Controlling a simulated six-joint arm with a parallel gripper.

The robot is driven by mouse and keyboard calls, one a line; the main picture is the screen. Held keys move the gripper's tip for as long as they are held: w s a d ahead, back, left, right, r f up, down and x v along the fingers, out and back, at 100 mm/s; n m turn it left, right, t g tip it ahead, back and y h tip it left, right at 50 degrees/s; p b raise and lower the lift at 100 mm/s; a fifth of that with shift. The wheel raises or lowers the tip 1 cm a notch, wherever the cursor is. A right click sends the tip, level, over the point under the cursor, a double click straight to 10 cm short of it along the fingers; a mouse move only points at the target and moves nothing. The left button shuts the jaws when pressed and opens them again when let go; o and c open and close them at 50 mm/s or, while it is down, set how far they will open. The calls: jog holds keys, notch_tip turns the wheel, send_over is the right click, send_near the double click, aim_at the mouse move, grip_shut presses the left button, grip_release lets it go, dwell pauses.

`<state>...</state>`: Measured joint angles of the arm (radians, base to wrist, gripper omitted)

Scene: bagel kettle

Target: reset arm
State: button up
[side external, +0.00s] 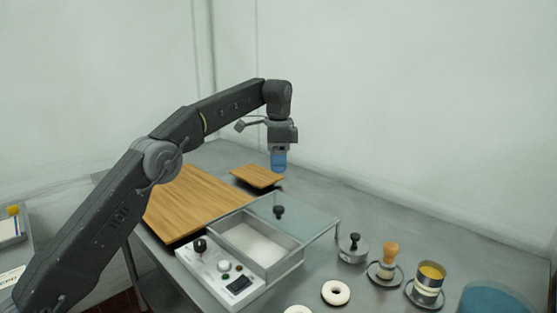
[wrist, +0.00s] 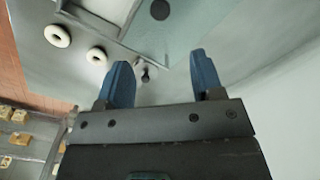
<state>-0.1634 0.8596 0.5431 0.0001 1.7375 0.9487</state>
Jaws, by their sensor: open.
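My gripper (side external: 279,160) hangs pointing down at the end of my raised arm, in the side external view. It is above the table by the right edge of a small wooden board (side external: 256,176), behind the glass-lidded kettle box (side external: 213,270). In the wrist view its two blue fingers (wrist: 162,78) are spread apart with nothing held between them. The side external view shows the fingers overlapping, so the gap does not show there.
Two bagels (side external: 336,292) lie in front of the kettle box; they also show in the wrist view (wrist: 57,35). A lidded metal pot (side external: 353,250), wooden-handled tool (side external: 390,254), yellow-filled tin (side external: 430,272) and blue bowl (side external: 495,300) stand right. A large board (side external: 190,205) lies left.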

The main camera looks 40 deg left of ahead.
dwell(0.3)
jog(key=s+d+r+n+t, duration=0.1)
jog(key=s+d+r+n, duration=0.2)
jog(key=s, duration=0.5)
jog(key=s+d+r+n+t, duration=0.1)
jog(key=s+d+r+t, duration=0.15)
jog(key=s+r, duration=0.4)
jog(key=s+d+f+n, duration=0.1)
jog(key=s+f, duration=0.3)
jog(key=s, duration=0.3)
jog(key=s+d+f+n+t, duration=0.1)
jog(key=s+f, duration=0.3)
jog(key=s, duration=0.4)
jog(key=s+d+f+n+t, duration=0.1)
jog(key=s+d+f+n, duration=0.1)
jog(key=s, duration=0.5)
notch_tip(320, 180, down, 2)
jog(key=shift+s+n, duration=0.2)
jog(key=shift+n, duration=0.3)
